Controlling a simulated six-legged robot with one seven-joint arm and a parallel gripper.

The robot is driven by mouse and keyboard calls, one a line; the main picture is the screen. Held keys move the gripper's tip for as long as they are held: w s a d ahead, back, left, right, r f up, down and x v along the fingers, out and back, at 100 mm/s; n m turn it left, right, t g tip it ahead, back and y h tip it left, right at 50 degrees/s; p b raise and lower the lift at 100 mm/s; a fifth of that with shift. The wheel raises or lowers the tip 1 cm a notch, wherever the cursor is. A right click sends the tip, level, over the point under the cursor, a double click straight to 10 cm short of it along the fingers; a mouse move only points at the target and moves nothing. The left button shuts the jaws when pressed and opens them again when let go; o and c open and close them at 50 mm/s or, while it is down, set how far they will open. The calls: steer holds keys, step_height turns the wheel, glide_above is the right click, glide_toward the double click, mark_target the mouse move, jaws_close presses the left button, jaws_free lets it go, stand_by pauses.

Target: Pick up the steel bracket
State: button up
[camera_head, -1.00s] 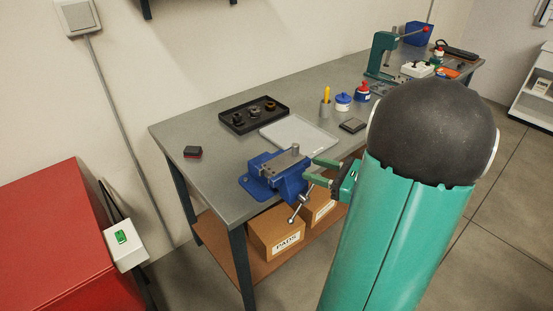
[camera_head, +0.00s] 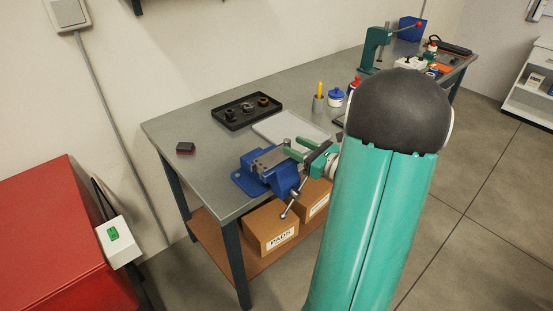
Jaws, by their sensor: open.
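A blue bench vise (camera_head: 254,184) with grey jaws is at the front edge of the workbench. A small grey metal piece, probably the steel bracket (camera_head: 287,143), stands up at the vise jaws, very small and partly hidden by my gripper. My gripper (camera_head: 296,148) has green fingers spread apart. Its tips are right at the top right of the vise, close to the grey piece. I cannot tell whether they touch it or are around it. My arm covers the bench to the right of the vise.
The vise handle (camera_head: 290,205) sticks out in front. Cardboard boxes (camera_head: 268,228) sit below.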

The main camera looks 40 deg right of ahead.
mark_target(287, 140)
steer(key=w, duration=0.4)
steer(key=shift+a, duration=0.35)
jaws_close()
steer(key=shift+r, duration=0.1)
steer(key=shift+r, duration=0.5)
step_height(287, 140, up, 2)
steer(key=s+a+r, duration=0.9)
steer(key=a+r, duration=0.1)
steer(key=shift+s, duration=0.25)
